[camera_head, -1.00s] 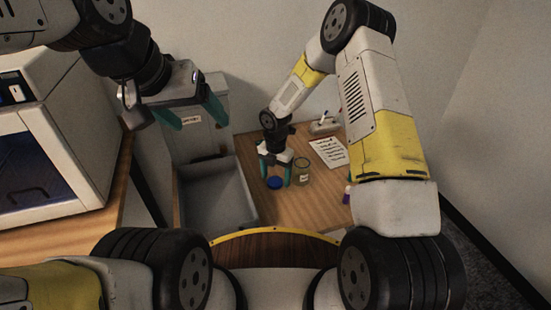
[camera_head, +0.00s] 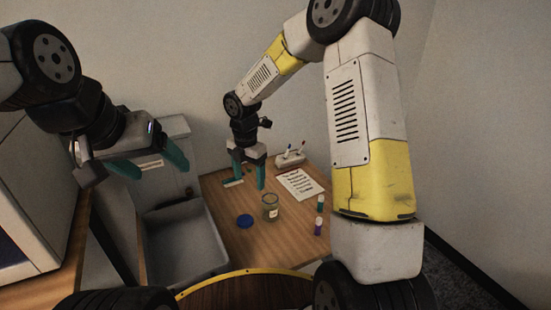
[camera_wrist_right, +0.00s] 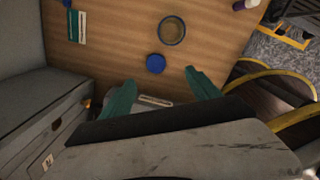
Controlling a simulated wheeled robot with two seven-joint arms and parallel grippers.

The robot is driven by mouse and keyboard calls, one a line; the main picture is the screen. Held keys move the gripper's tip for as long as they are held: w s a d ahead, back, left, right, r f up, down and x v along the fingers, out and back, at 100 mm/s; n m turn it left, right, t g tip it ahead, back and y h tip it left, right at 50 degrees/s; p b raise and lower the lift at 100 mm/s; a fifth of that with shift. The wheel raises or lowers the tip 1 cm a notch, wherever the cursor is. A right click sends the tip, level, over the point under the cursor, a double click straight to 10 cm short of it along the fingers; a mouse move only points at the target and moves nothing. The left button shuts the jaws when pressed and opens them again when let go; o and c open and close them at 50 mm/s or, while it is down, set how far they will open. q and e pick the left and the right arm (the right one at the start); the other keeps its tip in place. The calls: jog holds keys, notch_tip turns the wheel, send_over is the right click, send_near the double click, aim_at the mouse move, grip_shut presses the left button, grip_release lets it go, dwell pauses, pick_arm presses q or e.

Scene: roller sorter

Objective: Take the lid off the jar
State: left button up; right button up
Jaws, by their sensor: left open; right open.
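The glass jar (camera_head: 270,208) stands upright and uncovered on the wooden table, with a pale label on its front. The blue lid (camera_head: 245,221) lies on the table just left of the jar, apart from it. In the right wrist view the jar (camera_wrist_right: 172,30) shows its open round mouth, and the lid (camera_wrist_right: 155,63) lies beside it. My right gripper (camera_head: 249,177) is open and empty above the table, behind the jar and lid in the head view. My left gripper (camera_head: 155,165) is open and empty at the left, in front of a grey cabinet.
A grey bin (camera_head: 185,245) adjoins the table's left side. A written sheet (camera_head: 300,184) and a pen holder (camera_head: 290,158) lie at the back right. A green-capped vial (camera_head: 320,203) and a purple one (camera_head: 318,226) stand right of the jar. A white machine stands far left.

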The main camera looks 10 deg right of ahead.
jog(key=s+d+r+m+t, duration=0.1)
jog(key=s+d+r+m, duration=0.35)
jog(key=r+m, duration=0.3)
jog(key=s+d+r+m+t, duration=0.2)
jog(key=s+d+r+m, duration=0.3)
jog(key=r, duration=0.4)
jog(key=s+d+r+m+t+y, duration=0.1)
jog(key=s+r+m, duration=0.2)
jog(key=s+m, duration=0.4)
jog(key=s+d+r+m+t+y, duration=0.1)
jog(key=s+r+m, duration=0.2)
jog(key=s+m, duration=0.4)
jog(key=shift+s+t, duration=0.3)
